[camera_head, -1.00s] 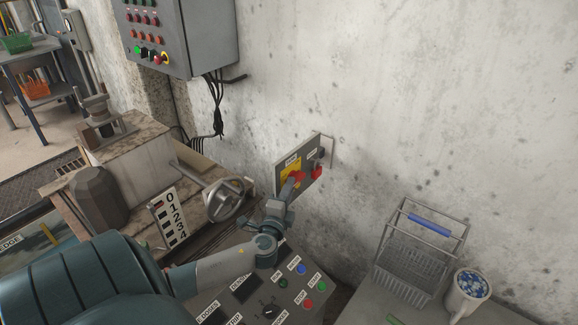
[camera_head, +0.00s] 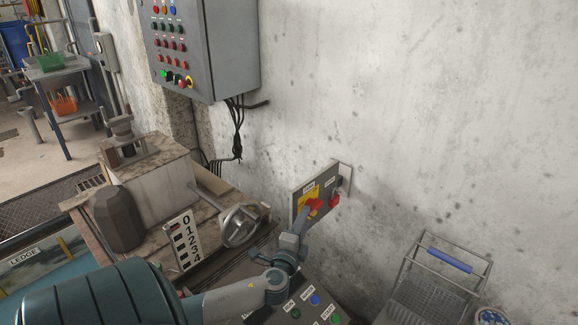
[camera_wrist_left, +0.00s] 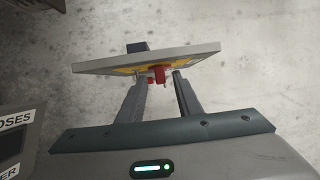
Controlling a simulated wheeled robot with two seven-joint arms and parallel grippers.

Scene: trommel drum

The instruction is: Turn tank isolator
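A grey panel (camera_head: 329,188) on the concrete wall carries a red rotary handle (camera_head: 316,204) on a yellow plate, which I take as the tank isolator. Its label is too small to read. My left gripper (camera_head: 305,215) reaches up to this handle from below and hides part of it. In the left wrist view, the red handle (camera_wrist_left: 160,75) is between the tips of my left gripper (camera_wrist_left: 161,78). The fingers are apart, with a narrow gap seeming to show beside the handle. My right gripper is not in view.
A second red control (camera_head: 334,200) sits just right of the handle on the panel. A handwheel (camera_head: 241,225) stands to the left, beside a 0-4 number scale (camera_head: 185,240). A button console (camera_head: 310,305) lies below my gripper. A wire basket (camera_head: 440,275) stands at right.

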